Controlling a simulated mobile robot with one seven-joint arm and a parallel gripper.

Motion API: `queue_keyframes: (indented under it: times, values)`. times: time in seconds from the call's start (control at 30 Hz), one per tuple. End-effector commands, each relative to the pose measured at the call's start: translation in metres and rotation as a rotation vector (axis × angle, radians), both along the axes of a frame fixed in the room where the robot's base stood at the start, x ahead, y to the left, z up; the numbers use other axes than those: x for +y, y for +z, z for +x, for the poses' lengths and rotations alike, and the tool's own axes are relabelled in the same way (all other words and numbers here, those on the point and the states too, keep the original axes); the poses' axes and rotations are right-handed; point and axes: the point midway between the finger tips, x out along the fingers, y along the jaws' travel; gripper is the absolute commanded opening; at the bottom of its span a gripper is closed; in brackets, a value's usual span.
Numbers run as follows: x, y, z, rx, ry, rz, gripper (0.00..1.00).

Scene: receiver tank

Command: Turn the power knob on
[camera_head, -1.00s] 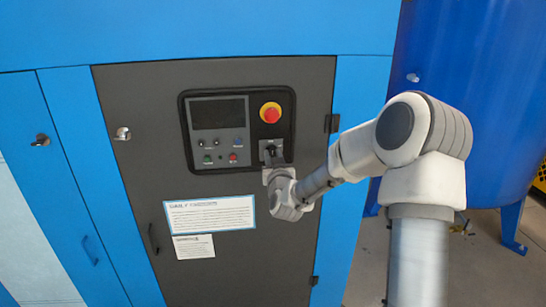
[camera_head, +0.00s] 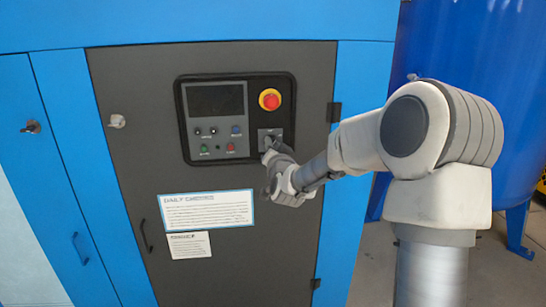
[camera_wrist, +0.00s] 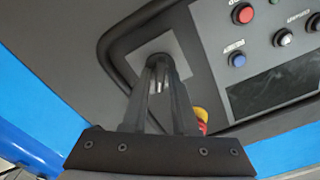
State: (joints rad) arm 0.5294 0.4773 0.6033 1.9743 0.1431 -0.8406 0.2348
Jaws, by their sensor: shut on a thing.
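The power knob (camera_wrist: 159,60) is a small dark knob on a light square plate (camera_wrist: 183,62) of the control panel. In the wrist view my gripper (camera_wrist: 160,72) has both dark fingers closed about the knob, which they mostly hide. In the head view my gripper (camera_head: 270,147) is at the plate, low on the panel's right side below the red emergency stop. The knob is covered by my gripper there, and its exact angle cannot be told.
The red emergency stop (camera_head: 270,99) on its yellow ring is just above my gripper. A dark screen (camera_head: 215,99) and several small buttons lie to the left. A white notice sheet (camera_head: 206,210) is below the panel. A blue tank (camera_head: 470,60) stands at right.

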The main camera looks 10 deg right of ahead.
Motion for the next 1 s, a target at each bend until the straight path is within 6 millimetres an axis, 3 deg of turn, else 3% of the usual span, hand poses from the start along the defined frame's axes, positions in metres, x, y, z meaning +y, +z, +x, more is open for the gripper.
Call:
queue_keyframes:
  times: [0.7, 1.0]
  values:
    - [-0.0016, -0.0062, -0.0001, -0.064, 0.001, 0.667, 0.00]
    - [-0.0014, -0.0053, -0.0001, -0.081, 0.001, 0.871, 0.00]
